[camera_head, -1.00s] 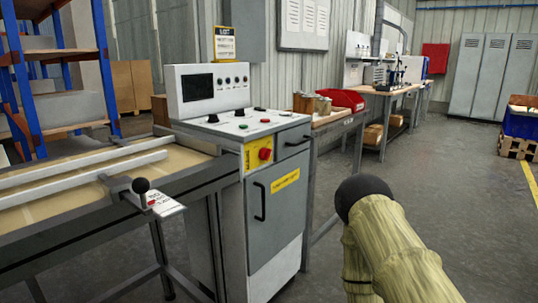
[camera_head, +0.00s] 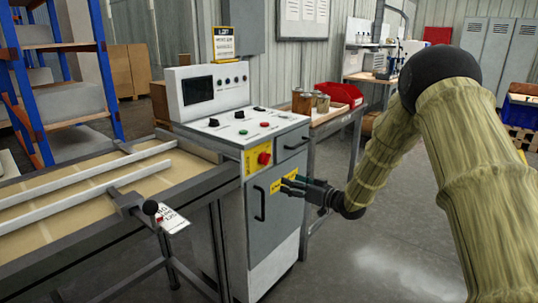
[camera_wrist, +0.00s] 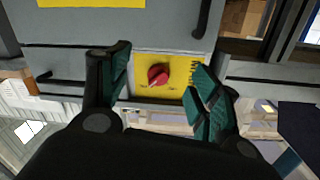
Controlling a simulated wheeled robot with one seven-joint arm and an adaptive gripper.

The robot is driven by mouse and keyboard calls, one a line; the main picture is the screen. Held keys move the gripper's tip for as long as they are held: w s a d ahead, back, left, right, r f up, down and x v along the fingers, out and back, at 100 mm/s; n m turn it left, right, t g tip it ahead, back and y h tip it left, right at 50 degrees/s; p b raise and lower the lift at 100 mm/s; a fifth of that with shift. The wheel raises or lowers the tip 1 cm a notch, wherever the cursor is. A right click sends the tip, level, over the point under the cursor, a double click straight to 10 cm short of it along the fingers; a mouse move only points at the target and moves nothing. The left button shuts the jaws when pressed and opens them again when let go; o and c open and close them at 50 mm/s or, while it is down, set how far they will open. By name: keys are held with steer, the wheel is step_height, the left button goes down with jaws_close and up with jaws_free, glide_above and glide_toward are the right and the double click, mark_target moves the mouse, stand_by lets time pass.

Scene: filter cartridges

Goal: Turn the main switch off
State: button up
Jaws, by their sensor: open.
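The main switch (camera_head: 264,158) is a red rotary knob on a yellow plate (camera_head: 250,163) at the upper front corner of the grey control cabinet (camera_head: 270,215). In the wrist view the red knob (camera_wrist: 158,75) shows between my fingers, on its yellow plate (camera_wrist: 178,91), with the picture turned over. My gripper (camera_head: 284,184) is in front of the cabinet, a little below and right of the knob in the head view. In the wrist view my gripper (camera_wrist: 162,98) is open with nothing between its fingertips, and it looks apart from the knob.
A cabinet door handle (camera_head: 259,204) and a drawer handle (camera_head: 292,144) stick out near the switch. A workbench with a red bin (camera_head: 340,93) and cans stands behind right. A framed table with rails (camera_head: 90,190) adjoins on the left. Floor in front is clear.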

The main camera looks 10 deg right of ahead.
steer(key=n+y, duration=0.1)
glide_toward(269, 159)
steer(key=x, duration=1)
steer(key=shift+w+b, duration=0.1)
steer(key=shift+b, duration=0.2)
steer(key=c, duration=1)
